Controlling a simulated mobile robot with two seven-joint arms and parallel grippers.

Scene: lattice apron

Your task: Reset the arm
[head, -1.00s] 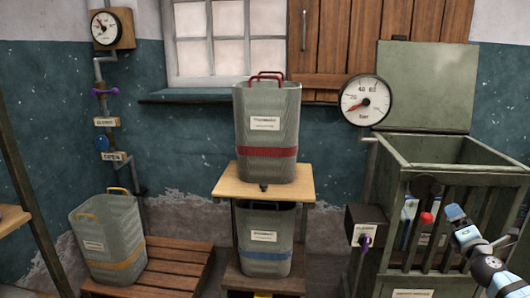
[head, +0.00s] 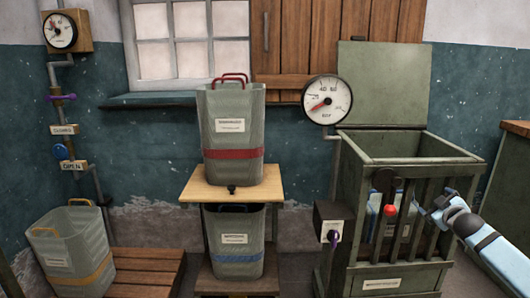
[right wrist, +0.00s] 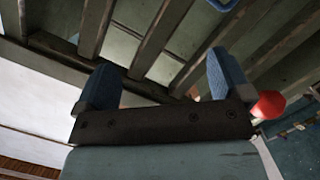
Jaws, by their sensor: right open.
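My right gripper (head: 428,212) is open and empty in front of the right part of a green slatted bin (head: 440,157). In the right wrist view its two blue fingers (right wrist: 162,80) stand wide apart, with only dark slats beyond. A red knob (head: 390,210) on the bin's front is left of the gripper in the head view. The red knob also shows beside the right finger in the right wrist view (right wrist: 268,104), apart from it. My left gripper is in neither view.
The bin's lid (head: 383,82) stands open. A grey tub with a red band (head: 232,125) stands on a wooden shelf (head: 190,188). A pallet (head: 150,268) lies at lower left.

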